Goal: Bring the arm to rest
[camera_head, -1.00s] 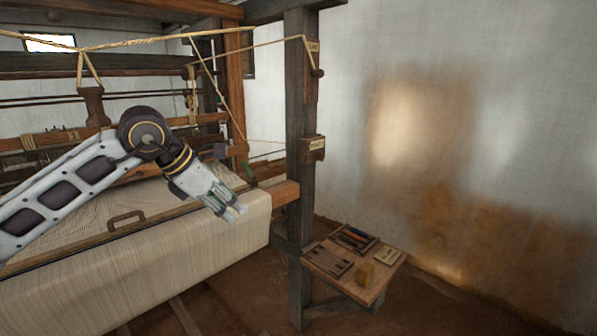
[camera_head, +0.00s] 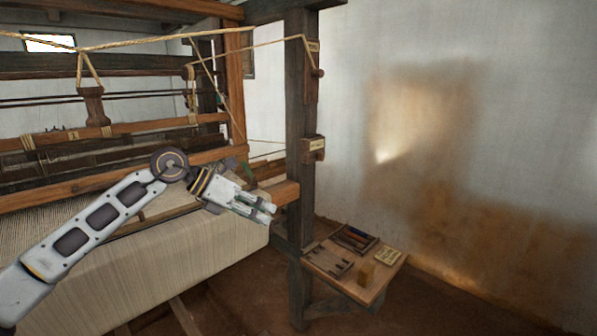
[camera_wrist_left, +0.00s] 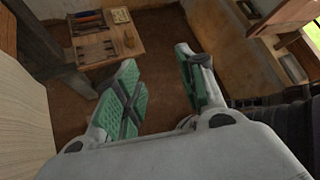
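My left arm comes in from the left in the head view, in front of the loom's woven cloth (camera_head: 150,272). My left gripper (camera_head: 270,211) points right, just short of the dark loom post (camera_head: 300,180). The wrist view shows its two green-padded fingers (camera_wrist_left: 160,90) spread apart with nothing between them, and floor behind. I cannot tell whether the gripper touches the wooden beam end near the post. My right gripper is in neither view.
Ropes hang above the loom. Open floor and a bare wall lie to the right.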

